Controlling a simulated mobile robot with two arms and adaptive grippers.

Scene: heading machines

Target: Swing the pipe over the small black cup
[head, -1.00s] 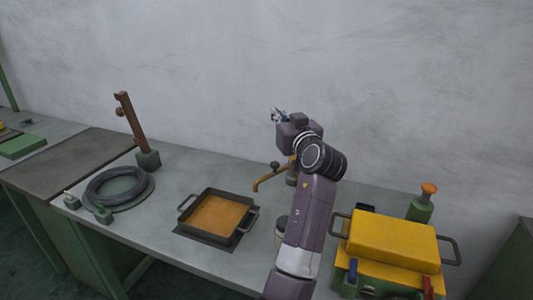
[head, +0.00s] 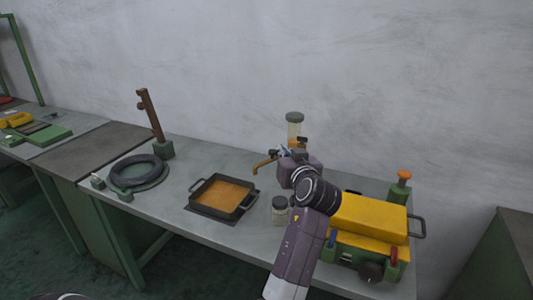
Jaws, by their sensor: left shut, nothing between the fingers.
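The pipe (head: 264,163) is a thin orange-brown spout with a bent-down end, pointing left from a stand with a glass jar (head: 295,118) on top. Its end is over the bench between the pan and the stand. A small container with a dark top and paler sides (head: 280,213) stands in front of the stand; it may be the small black cup. My left gripper (head: 284,151) is shut and empty, beside the pipe's inner end; I cannot tell whether it touches it. My gripper and wrist hide the stand's lower part. My right gripper is not in view.
A black square pan with orange contents (head: 243,199) sits left of the pipe. A yellow-topped green machine (head: 367,218) stands right of my arm. A coiled black hose (head: 137,170) and a brown post (head: 151,115) are farther left. Bare bench lies behind the pan.

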